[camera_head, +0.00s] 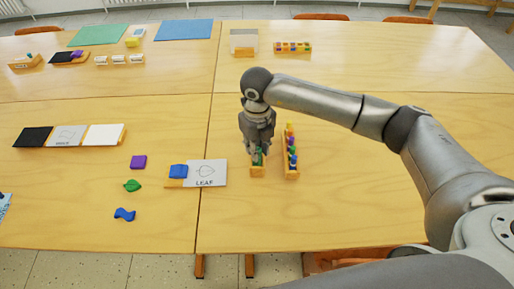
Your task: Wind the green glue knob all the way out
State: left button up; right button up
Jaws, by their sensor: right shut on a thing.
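My right gripper (258,149) points straight down at the middle of the near table. It is shut on the green glue knob (258,158), which shows only as a small patch of green between and below the fingers. The knob sits on a small orange-yellow block (257,171). The fingers hide most of the knob, so I cannot tell how far out it is wound. My left gripper is not in view.
An orange rack with several coloured knobs (291,160) stands close to the right of the gripper. A LEAF card (208,174) with a blue block (178,171) lies to the left. A purple block (138,162), green leaf (132,185) and blue wavy piece (125,214) lie further left. The table's right side (350,200) is clear.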

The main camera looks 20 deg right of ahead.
jog(key=m+p, duration=0.1)
jog(key=m, duration=0.4)
jog(key=shift+m, duration=0.3)
jog(key=m+p, duration=0.2)
jog(key=m, duration=0.3)
jog(key=shift+m, duration=0.4)
jog(key=o, duration=1.5)
jog(key=shift+o, duration=0.2)
